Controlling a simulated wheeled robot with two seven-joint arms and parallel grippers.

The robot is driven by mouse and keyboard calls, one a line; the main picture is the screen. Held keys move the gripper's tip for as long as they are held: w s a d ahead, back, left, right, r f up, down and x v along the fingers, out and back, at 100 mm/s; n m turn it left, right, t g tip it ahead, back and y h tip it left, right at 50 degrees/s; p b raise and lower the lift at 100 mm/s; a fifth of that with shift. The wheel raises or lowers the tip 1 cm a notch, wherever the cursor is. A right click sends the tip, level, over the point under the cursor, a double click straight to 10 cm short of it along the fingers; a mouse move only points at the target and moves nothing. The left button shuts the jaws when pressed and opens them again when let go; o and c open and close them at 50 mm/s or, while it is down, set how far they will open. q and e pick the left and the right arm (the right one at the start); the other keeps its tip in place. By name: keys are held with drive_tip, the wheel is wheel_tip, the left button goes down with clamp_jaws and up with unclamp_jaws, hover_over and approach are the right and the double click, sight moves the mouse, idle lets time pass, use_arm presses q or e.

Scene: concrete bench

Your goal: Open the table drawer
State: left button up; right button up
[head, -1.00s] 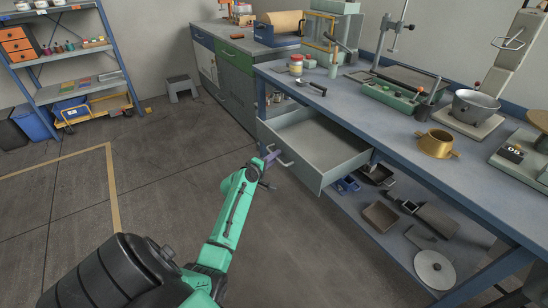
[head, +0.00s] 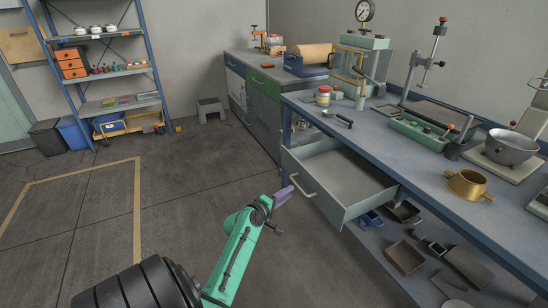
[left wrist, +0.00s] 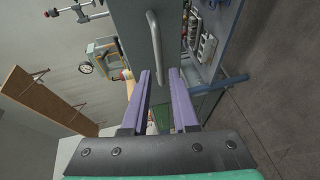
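The table drawer (head: 343,176) is grey and stands pulled well out from under the blue workbench top, showing its empty inside. Its bar handle (head: 303,187) is on the front panel. My left gripper (head: 289,192) is just in front of that panel, a little left of the handle. In the left wrist view its two purple fingers (left wrist: 160,73) are apart with nothing between them. The handle (left wrist: 155,48) shows just beyond the fingertips, clear of them. My right gripper is not in view.
The bench top (head: 380,142) carries a jar, a brass pot (head: 467,186), a grey bowl (head: 511,147) and a press stand. A lower shelf (head: 385,242) under the drawer holds metal trays. The floor (head: 190,215) left of the drawer is clear.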

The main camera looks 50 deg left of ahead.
use_arm(q)
drive_tip(key=s+r, duration=0.1)
drive_tip(key=s, duration=0.6)
drive_tip(key=shift+s+d+r, duration=0.15)
drive_tip(key=shift+s+d, duration=0.1)
drive_tip(key=shift+d, duration=0.2)
